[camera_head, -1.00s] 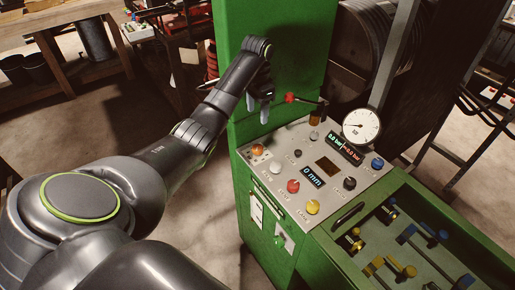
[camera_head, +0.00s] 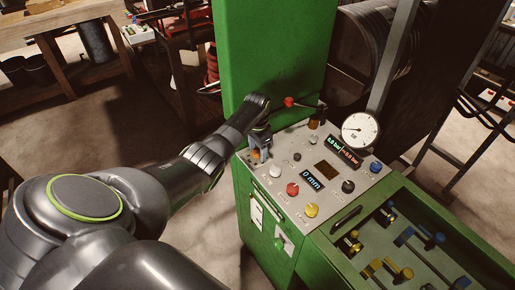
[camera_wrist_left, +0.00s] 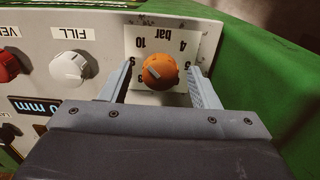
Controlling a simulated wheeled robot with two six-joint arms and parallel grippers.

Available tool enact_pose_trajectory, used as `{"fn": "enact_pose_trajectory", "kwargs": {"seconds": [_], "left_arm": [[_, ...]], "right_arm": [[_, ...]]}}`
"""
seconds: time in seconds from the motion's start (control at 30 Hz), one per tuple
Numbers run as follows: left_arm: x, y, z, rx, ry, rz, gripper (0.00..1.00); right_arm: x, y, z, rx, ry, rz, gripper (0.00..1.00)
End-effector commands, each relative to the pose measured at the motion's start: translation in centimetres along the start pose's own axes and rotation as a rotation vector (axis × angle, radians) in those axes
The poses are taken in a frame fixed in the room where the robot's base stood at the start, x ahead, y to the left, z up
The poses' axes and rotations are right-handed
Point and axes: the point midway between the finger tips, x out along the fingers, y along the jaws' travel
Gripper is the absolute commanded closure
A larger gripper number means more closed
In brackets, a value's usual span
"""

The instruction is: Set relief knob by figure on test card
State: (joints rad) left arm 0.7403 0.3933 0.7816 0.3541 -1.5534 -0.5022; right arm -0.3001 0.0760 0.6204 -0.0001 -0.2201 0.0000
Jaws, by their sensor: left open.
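The orange relief knob (camera_wrist_left: 160,71) sits on a pale scale plate (camera_wrist_left: 185,45) marked with figures and "bar" at the panel's corner. My left gripper (camera_wrist_left: 159,66) is open, with one finger on each side of the knob; I cannot tell whether they touch it. In the head view the left gripper (camera_head: 260,146) is over the panel's left corner and partly hides the knob (camera_head: 255,155). A white card (camera_head: 256,210) hangs on the green front; its writing is too small to read, and I cannot tell whether it is the test card. My right gripper is out of view.
A white knob (camera_wrist_left: 69,69) and a red knob (camera_wrist_left: 6,66) are beside the scale plate. A round gauge (camera_head: 361,129) and a red-tipped lever (camera_head: 291,102) rise behind the panel (camera_head: 329,202). A green cabinet wall (camera_head: 270,55) stands behind my gripper.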

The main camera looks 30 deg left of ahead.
Motion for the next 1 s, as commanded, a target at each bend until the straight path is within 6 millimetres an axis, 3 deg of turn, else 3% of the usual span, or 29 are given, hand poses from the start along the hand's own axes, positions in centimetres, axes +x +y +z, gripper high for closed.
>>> {"fn": "enact_pose_trajectory", "kwargs": {"seconds": [0.27, 0.6, 1.0], "left_arm": [[0.05, 0.01, -0.02, 0.0, 0.0, 0.0, 0.46], [0.03, 0.0, -0.01, 0.0, 0.0, 0.0, 0.89], [-0.14, 0.0, 0.0, -0.09, -0.002, 0.001, 0.89]], "right_arm": [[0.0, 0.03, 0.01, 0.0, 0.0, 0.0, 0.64], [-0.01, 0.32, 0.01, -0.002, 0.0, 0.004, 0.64], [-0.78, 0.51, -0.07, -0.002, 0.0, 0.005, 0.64]]}}
